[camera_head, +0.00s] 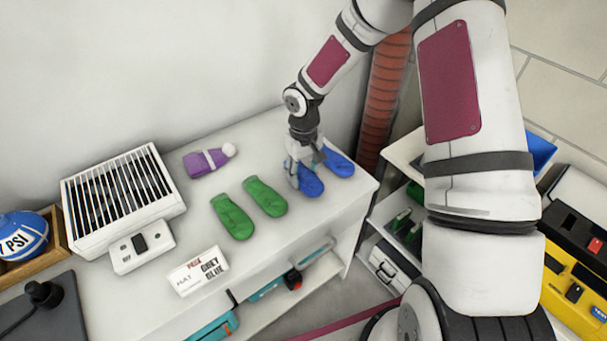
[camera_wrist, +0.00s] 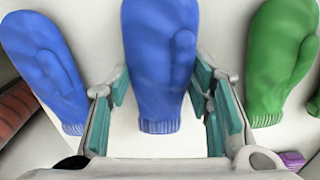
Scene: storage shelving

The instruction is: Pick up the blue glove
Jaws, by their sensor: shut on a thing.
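Two blue mitten-shaped gloves lie side by side on the white shelf top. My gripper (camera_head: 303,172) is shut on the nearer blue glove (camera_head: 312,184), the one beside the green pair. In the wrist view this blue glove (camera_wrist: 158,55) lies between my teal finger pads, with its ribbed cuff toward my palm. The other blue glove (camera_head: 338,162) lies just to the right in the head view, outside the fingers. It shows at the left of the wrist view (camera_wrist: 42,62). Whether the held glove is clear of the surface cannot be told.
Two green gloves (camera_head: 233,216) lie left of my gripper. A ribbed orange column (camera_head: 385,95) stands behind.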

